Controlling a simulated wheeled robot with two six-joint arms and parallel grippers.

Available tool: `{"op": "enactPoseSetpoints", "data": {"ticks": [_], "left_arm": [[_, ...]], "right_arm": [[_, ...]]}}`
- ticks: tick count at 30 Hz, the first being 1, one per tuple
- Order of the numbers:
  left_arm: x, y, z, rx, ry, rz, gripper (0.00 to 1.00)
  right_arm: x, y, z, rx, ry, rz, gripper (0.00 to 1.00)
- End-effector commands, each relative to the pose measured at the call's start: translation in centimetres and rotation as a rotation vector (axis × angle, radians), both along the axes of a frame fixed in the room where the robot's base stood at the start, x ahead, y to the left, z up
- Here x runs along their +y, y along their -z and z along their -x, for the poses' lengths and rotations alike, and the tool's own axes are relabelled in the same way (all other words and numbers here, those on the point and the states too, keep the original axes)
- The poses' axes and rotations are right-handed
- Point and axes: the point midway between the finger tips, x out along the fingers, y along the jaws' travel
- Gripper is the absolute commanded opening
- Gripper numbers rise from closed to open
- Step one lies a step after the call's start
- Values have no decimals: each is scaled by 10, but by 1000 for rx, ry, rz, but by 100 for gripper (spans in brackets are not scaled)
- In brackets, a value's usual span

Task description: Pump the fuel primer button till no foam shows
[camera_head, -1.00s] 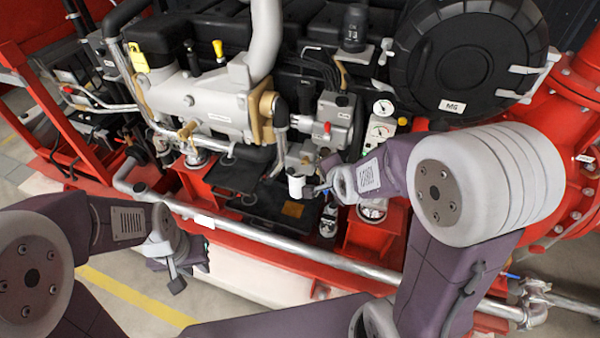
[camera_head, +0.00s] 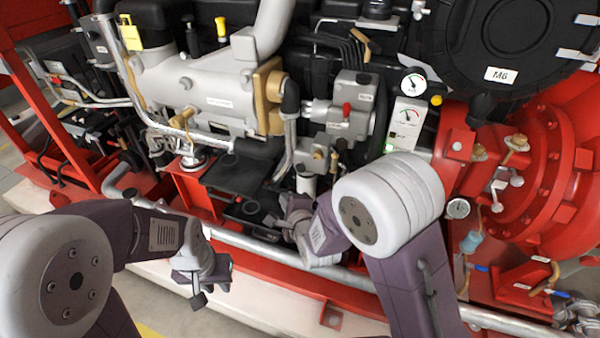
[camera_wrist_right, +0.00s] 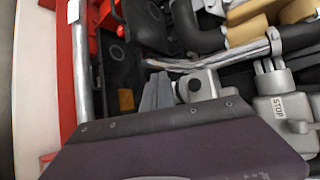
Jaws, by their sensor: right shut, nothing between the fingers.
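A small grey metal housing with a round black button (camera_wrist_right: 194,85) on its face shows in the right wrist view; I take it for the fuel primer. My right gripper (camera_wrist_right: 157,92) is shut and empty, its grey fingers just left of that button; I cannot tell whether they touch it. In the head view a white cylinder (camera_head: 306,183) stands under a grey housing (camera_head: 318,156), just above my right wrist, whose fingertips are hard to make out. My left gripper (camera_head: 197,290) hangs over the front rail, away from the engine; its jaw state is unclear. No foam is discernible.
A silver pipe (camera_head: 265,247) runs along the red frame in front of the engine. Hoses and a metal pipe (camera_wrist_right: 215,58) crowd the housing. A grey block marked STOP (camera_wrist_right: 288,108) is close on the right. Gauges (camera_head: 412,84) stand behind my right arm.

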Motion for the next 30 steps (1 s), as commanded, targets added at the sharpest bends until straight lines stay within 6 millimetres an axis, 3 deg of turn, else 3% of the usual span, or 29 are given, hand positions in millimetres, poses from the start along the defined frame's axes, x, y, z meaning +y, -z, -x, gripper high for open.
{"op": "enactPoseSetpoints", "data": {"ticks": [7,21,30], "left_arm": [[0,-2,0,0,0,0,25],[0,-8,0,0,0,0,25],[0,-7,0,0,0,0,25]], "right_arm": [[-4,-1,-7,1,3,0,0],[-29,1,-67,0,3,-1,0],[-34,0,-81,0,1,0,0]]}}
